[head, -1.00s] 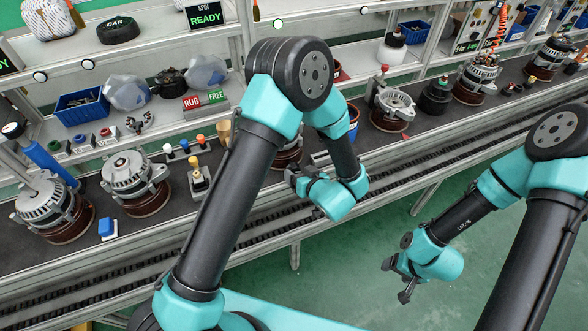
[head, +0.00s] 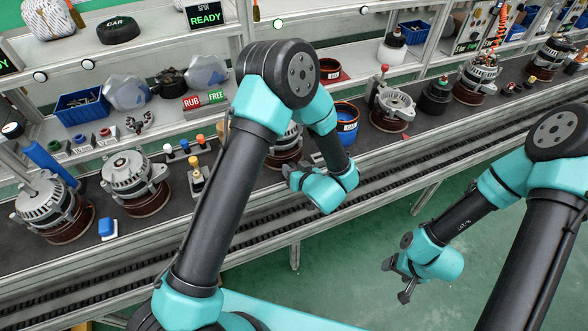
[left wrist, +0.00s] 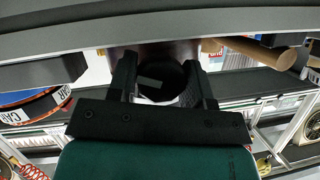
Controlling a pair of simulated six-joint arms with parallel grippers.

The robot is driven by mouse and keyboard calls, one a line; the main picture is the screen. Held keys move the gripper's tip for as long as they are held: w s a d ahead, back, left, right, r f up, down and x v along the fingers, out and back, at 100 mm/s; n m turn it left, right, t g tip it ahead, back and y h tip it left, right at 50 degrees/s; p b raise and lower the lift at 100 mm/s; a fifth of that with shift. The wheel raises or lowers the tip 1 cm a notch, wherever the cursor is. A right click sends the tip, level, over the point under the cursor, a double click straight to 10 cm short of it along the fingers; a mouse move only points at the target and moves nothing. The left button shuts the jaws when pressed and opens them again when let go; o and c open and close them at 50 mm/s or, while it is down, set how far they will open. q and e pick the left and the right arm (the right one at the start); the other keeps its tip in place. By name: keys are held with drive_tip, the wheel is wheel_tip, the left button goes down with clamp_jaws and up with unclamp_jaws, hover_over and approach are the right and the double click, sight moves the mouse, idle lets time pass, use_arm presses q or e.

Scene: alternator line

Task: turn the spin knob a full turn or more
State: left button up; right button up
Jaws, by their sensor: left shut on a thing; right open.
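My left gripper (head: 290,172) is at the conveyor's near side, in front of a partly hidden alternator (head: 285,147). In the left wrist view its two fingers (left wrist: 163,88) are shut on a dark round piece (left wrist: 162,76) with a small grey patch, which looks like the spin knob. I cannot make out the knob in the head view, where my arm covers that area. My right gripper (head: 397,281) is open and empty over the floor, apart from the conveyor. The spin sign (head: 205,15) reads "READY".
Alternators (head: 135,180) stand on the dark conveyor on both sides of my left arm. A blue-banded pot (head: 346,122) stands just behind my left forearm. A rub/free sign (head: 205,99) sits on the shelf. A wooden handle (left wrist: 250,52) shows beside the left fingers.

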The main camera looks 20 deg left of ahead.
use_arm(q)
drive_tip(key=shift+c, duration=1.2)
drive_tip(key=shift+n, duration=0.3)
drive_tip(key=shift+n+t+h, duration=1)
drive_tip(key=shift+n+h, duration=0.2)
drive_tip(key=shift+n, duration=0.6)
drive_tip(key=o, duration=0.9)
drive_tip(key=shift+o, duration=0.2)
